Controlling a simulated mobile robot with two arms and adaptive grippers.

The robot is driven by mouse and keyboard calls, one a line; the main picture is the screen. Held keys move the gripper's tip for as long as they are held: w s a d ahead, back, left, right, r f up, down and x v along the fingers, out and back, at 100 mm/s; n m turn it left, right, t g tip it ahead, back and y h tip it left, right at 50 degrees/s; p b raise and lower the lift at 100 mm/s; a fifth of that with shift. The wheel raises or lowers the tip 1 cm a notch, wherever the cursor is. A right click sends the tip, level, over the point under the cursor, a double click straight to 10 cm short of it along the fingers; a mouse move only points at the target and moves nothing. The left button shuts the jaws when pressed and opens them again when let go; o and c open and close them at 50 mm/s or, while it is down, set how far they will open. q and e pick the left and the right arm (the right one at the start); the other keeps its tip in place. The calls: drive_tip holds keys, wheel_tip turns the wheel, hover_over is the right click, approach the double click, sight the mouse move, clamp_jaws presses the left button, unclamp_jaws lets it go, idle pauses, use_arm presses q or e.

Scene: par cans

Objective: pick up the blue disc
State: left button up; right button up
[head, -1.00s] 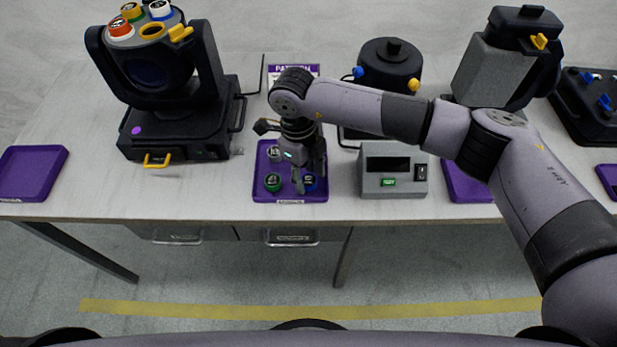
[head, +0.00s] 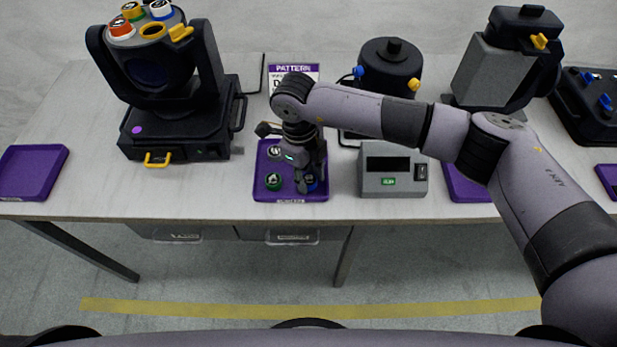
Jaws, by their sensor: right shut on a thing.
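The blue disc (head: 311,184) is at the right front of a purple tray (head: 290,198) on the table, mostly hidden by my right gripper. My right gripper (head: 311,186) points down over the tray, its fingers shut on the blue disc. Only a little blue shows around the fingertips. A green disc (head: 273,181) lies in the tray to the left of the gripper. A grey-white disc (head: 274,152) lies behind it, close to the gripper. My left gripper is not in view.
A grey box with a dark display (head: 393,180) stands right of the tray. A black moving-head lamp (head: 175,130) with coloured discs on top stands left. A PATTERN sign (head: 293,69) is behind. Bare table lies between the lamp and the tray.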

sight(308, 179)
drive_tip(key=shift+r, duration=0.15)
wheel_tip(308, 179, up, 20)
drive_tip(key=b, duration=0.2)
drive_tip(key=shift+b, duration=0.3)
